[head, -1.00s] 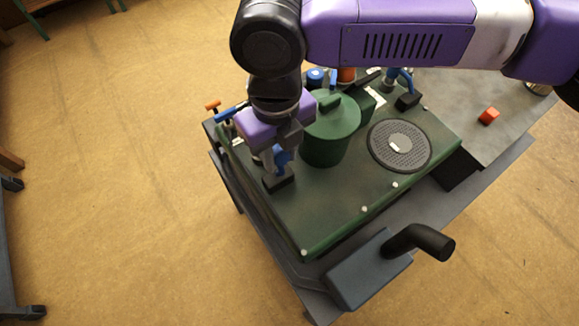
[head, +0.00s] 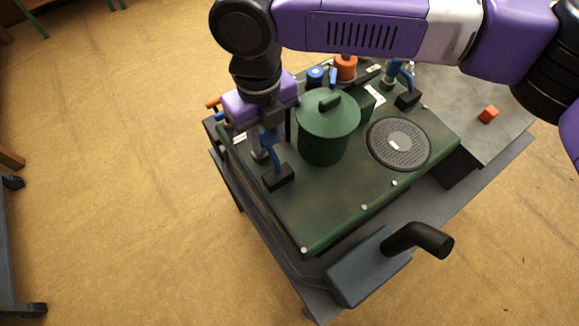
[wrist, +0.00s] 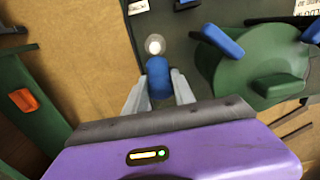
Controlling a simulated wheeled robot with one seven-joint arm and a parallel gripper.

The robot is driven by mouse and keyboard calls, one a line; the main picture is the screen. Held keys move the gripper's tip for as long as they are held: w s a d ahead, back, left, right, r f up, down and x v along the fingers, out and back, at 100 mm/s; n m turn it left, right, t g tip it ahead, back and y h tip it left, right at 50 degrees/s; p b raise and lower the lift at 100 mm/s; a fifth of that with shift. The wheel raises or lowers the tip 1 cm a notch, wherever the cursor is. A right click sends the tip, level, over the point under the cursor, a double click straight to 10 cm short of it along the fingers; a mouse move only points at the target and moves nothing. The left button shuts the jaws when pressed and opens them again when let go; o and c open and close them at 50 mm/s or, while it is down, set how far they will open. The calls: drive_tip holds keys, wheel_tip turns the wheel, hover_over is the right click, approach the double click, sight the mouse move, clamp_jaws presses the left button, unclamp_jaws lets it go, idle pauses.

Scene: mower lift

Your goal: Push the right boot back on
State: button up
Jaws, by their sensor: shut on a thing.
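My gripper (head: 262,148) is at the left side of the green mower deck (head: 330,215). In the wrist view its two grey fingers are shut on a blue boot (wrist: 159,78). A round whitish tip (wrist: 155,45) shows just beyond the boot; I cannot tell whether they touch. In the head view a blue lead (head: 273,150) runs from beside the fingers to a black block (head: 278,178). The fingers partly hide the boot there. Another blue boot with a lead (head: 403,77) and a black block (head: 407,100) stand at the far right of the deck.
A green lidded cylinder (head: 328,130) stands right of my gripper. A round grille (head: 399,144), a blue cap (head: 316,77) and an orange cap (head: 345,68) are on the deck. A black handle (head: 420,238) juts out in front.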

drive_tip(key=shift+w+a+f, duration=0.1)
drive_tip(key=shift+w+a, duration=0.15)
drive_tip(key=shift+w, duration=0.1)
drive_tip(key=shift+w+a+f+b, duration=0.4)
drive_tip(key=shift+w+a+f, duration=0.2)
drive_tip(key=shift+w+f, duration=0.25)
drive_tip(key=shift+w+a+f+b, duration=0.3)
drive_tip(key=shift+w+f, duration=0.1)
drive_tip(key=shift+f, duration=0.15)
drive_tip(key=shift+w+a+f+b, duration=0.15)
drive_tip(key=shift+w+f+b, duration=0.15)
drive_tip(key=shift+f, duration=0.2)
drive_tip(key=o, duration=0.8)
drive_tip(key=shift+o, duration=0.2)
drive_tip(key=shift+r, duration=0.15)
